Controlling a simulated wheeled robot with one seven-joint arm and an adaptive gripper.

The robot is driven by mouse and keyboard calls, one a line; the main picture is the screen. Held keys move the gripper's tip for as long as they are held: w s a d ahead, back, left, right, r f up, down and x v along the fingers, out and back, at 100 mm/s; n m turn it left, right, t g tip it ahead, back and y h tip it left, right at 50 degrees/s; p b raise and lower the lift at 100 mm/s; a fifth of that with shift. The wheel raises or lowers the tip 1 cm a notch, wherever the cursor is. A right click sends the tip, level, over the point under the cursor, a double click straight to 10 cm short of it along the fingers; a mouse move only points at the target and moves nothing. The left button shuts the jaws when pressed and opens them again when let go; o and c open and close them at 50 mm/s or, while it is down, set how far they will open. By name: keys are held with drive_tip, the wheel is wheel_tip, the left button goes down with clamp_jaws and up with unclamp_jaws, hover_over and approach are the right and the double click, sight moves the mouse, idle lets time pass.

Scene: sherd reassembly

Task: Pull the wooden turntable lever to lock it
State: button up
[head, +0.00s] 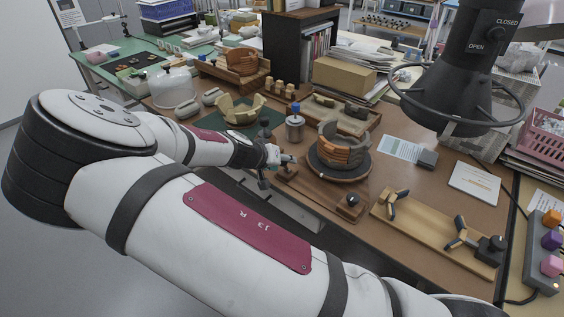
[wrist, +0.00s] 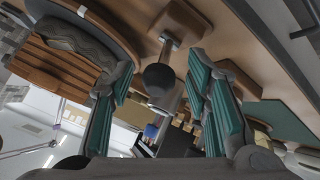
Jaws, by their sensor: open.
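The turntable (head: 339,173) is a dark round disc on a wooden base (head: 318,195), bearing a partly rebuilt orange-brown and grey pot (head: 340,149). In the wrist view the lever (wrist: 159,76) is a metal rod with a dark ball knob, coming from a wooden block (wrist: 186,22). In the head view my gripper (head: 274,164) is at the left end of the base; the lever is hard to make out there.
A lidded metal jar (head: 295,128) stands just behind my gripper. A sherd tray (head: 340,116) lies behind the turntable. A wooden rail with dark clamps (head: 430,232) lies to the right.

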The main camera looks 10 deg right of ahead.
drive_tip(key=v, duration=1.1)
drive_tip(key=shift+a+r, duration=0.1)
drive_tip(key=s+d+r+m+g+y+p, duration=0.1)
drive_tip(key=s+d+r+g+y+p, duration=0.25)
drive_tip(key=s, duration=0.55)
drive_tip(key=s+d+r+n+t+y+p, duration=0.1)
drive_tip(key=s+d+r+n+y, duration=0.1)
drive_tip(key=s+r, duration=0.8)
drive_tip(key=s+d+r+n+y+p, duration=0.1)
drive_tip(key=s+d+r, duration=0.3)
drive_tip(key=s+r, duration=0.7)
drive_tip(key=s+n+y, duration=0.1)
drive_tip(key=s, duration=0.3)
drive_tip(key=shift+s+d+r+n+t, duration=0.2)
drive_tip(key=shift+s+r+n+t, duration=0.1)
drive_tip(key=shift+s+t, duration=0.1)
